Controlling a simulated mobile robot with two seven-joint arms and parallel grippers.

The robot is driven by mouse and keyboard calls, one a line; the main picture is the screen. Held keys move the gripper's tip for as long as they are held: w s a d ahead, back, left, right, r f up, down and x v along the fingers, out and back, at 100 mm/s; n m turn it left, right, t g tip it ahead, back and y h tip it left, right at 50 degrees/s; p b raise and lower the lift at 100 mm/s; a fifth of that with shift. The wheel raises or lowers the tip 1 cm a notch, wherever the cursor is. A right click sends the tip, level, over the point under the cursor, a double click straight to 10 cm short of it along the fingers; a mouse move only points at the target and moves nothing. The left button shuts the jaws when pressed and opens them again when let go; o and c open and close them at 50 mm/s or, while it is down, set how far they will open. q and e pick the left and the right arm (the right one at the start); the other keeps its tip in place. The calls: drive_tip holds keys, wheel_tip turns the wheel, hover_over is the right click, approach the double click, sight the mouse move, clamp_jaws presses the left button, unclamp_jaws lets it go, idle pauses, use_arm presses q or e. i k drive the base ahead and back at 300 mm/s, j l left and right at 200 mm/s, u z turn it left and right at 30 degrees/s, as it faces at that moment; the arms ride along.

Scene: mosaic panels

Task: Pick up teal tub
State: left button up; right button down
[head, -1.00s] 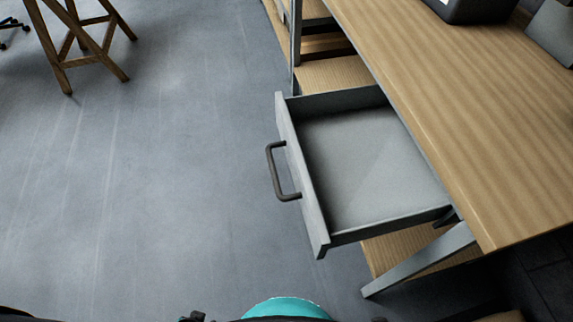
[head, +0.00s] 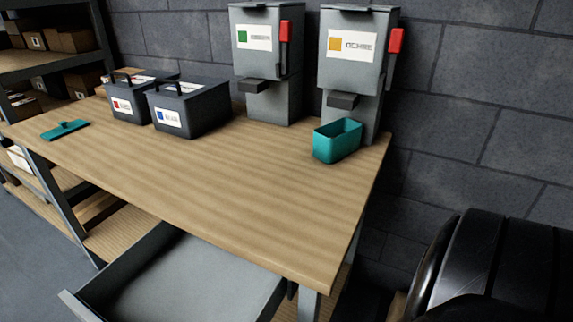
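The teal tub (head: 337,141) is a small open-topped rectangular container. It stands upright on the wooden workbench (head: 200,185), near the back right corner, in front of the right grey dispenser with the orange label (head: 355,60). Its near and left outer walls show; its inner floor is mostly hidden. Neither of my grippers is in view, so nothing is seen touching the tub.
A second grey dispenser with a green label (head: 265,70) stands left of it. Two dark labelled boxes (head: 190,108) and a flat teal tool (head: 65,131) are farther left. An empty open drawer (head: 185,275) juts out below. A large black rounded shape (head: 495,265) fills the lower right.

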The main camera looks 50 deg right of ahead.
sight(333, 141)
drive_tip(key=z, duration=1.9)
drive_tip(key=l, duration=0.1)
drive_tip(key=i, duration=0.05)
